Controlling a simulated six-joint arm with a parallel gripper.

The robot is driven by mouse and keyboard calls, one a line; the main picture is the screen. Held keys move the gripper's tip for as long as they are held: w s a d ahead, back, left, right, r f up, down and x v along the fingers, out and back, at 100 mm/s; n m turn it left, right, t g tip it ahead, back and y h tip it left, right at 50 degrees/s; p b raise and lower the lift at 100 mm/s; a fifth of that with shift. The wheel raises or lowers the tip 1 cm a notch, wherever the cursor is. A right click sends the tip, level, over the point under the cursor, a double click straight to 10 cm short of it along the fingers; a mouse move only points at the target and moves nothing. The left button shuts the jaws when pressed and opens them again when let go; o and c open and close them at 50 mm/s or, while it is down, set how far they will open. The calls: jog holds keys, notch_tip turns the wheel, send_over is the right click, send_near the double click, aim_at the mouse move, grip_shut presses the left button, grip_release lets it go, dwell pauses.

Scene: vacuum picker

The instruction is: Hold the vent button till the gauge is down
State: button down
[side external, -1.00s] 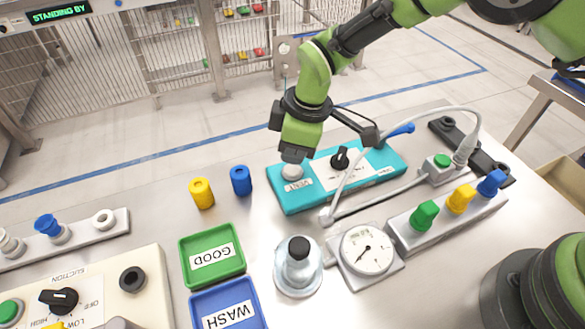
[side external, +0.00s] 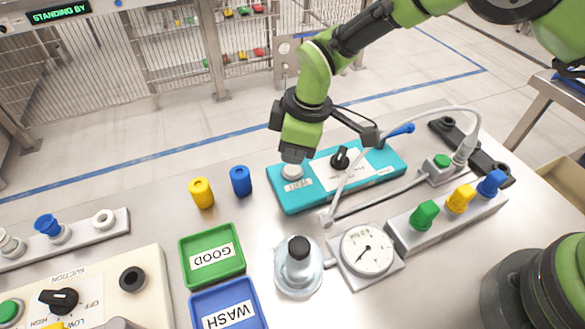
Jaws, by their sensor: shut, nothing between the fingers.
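The teal box (side external: 296,203) lies on the bench and carries a pale round vent button (side external: 292,171) at its left end, a black knob (side external: 340,158) and a blue lever (side external: 401,130). My gripper (side external: 294,154) is shut and empty, pointing down right over the vent button. Its tip looks to be at or very near the button top; I cannot tell whether the button is pressed in. The round gauge (side external: 367,250) has a white dial, with its dark needle pointing toward the lower left. Its scale figures are too small to read.
Yellow (side external: 201,193) and blue (side external: 241,181) cups stand left of the teal box. Green GOOD (side external: 212,255) and blue WASH (side external: 226,306) trays lie nearby.

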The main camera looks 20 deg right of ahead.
aim_at(294, 169)
jog(key=shift+x, duration=1.1)
jog(key=shift+s+d, duration=0.1)
jog(key=shift+d, duration=0.1)
dwell(2.6)
jog(key=shift+w+a+v, duration=0.1)
jog(key=shift+a+v, duration=0.05)
jog(key=shift+v, duration=0.8)
jog(key=shift+w+a+v, duration=0.1)
jog(key=shift+a+v, duration=0.1)
jog(key=shift+v, duration=0.8)
jog(key=shift+w+a+v, duration=0.1)
jog(key=shift+a+v, duration=0.05)
jog(key=shift+v, duration=0.8)
jog(key=shift+r, duration=0.2)
jog(key=s+d+r+m+t, duration=0.1)
jog(key=s+d+r+m, duration=0.1)
jog(key=d+r, duration=0.3)
jog(key=s+d+r+m+t, duration=0.1)
jog(key=s+d+r+m, duration=0.15)
jog(key=r, duration=0.55)
jog(key=s+d+r+m+t, duration=0.1)
jog(key=d+r+m, duration=0.25)
jog(key=r, duration=0.25)
jog(key=s+d+r+m+t, duration=0.1)
jog(key=s+d+m, duration=0.3)
jog(key=s, duration=0.4)
jog(key=s+d+r+m+t, duration=0.2)
jog(key=s+d+m, duration=0.2)
jog(key=s, duration=0.5)
jog(key=shift+d, duration=0.3)
